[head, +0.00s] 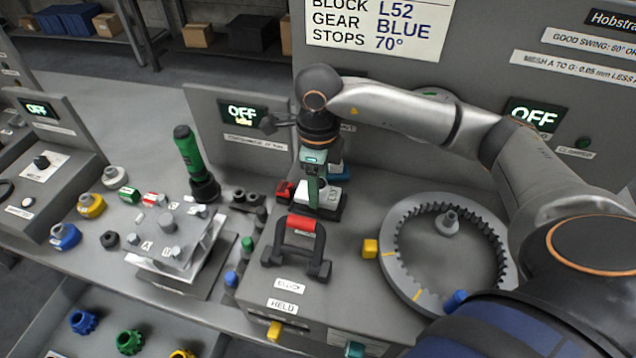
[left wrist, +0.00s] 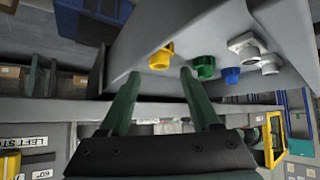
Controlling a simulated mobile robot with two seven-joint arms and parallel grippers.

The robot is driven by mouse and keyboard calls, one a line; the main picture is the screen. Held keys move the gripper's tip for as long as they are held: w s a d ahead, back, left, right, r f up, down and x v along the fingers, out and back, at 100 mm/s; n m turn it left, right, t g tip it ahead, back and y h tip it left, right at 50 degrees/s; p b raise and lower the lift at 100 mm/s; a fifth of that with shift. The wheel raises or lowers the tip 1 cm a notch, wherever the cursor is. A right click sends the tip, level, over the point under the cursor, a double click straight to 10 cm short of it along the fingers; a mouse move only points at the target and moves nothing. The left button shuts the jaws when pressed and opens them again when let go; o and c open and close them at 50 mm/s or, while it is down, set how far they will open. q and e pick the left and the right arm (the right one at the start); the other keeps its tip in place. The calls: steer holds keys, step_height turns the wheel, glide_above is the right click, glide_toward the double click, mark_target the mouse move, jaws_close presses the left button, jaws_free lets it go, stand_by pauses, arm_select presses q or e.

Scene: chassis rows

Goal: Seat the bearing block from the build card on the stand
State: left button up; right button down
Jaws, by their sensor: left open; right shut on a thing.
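The build card (head: 375,28) on the back panel reads block L52, gear blue, stops 70°. My right gripper (head: 314,200) points down and is shut on a pale block (head: 333,195) with a dark label too small to read surely. The block is at a dark base (head: 325,212), which looks like the stand; the fingers partly hide it, and I cannot tell whether the block is fully down. My left gripper (left wrist: 160,76) is open and empty in the left wrist view; it is not visible in the head view.
A toothed grey ring (head: 398,285) lies to the right. Left are a silver fixture (head: 170,250) and a green-handled tool (head: 188,150). A yellow part (left wrist: 162,57) is near my left fingertips.

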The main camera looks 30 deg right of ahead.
arm_select(q)
steer(key=shift+w+d+f+b, duration=0.15)
steer(key=shift+w+f+b, duration=0.15)
steer(key=shift+b, duration=0.35)
arm_select(e)
steer(key=shift+f, duration=0.7)
arm_select(q)
steer(key=shift+w+d+f+b, duration=0.1)
steer(key=shift+d+b, duration=0.05)
steer(key=shift+b, duration=0.25)
arm_select(e)
steer(key=shift+f, duration=0.35)
steer(key=c, duration=0.5)
jaws_free()
steer(key=shift+r, duration=0.1)
steer(key=o, duration=0.4)
steer(key=shift+s+f, duration=0.15)
steer(key=shift+f, duration=0.05)
steer(key=shift+r, duration=0.1)
step_height(320, 180, up, 8)
steer(key=p, duration=0.4)
steer(key=shift+d+f, duration=0.1)
steer(key=shift+f, duration=0.1)
steer(key=shift+r, duration=0.4)
arm_select(q)
steer(key=s+a+r, duration=0.2)
steer(key=a, duration=0.1)
steer(key=shift+r, duration=0.4)
steer(key=shift+d, duration=0.15)
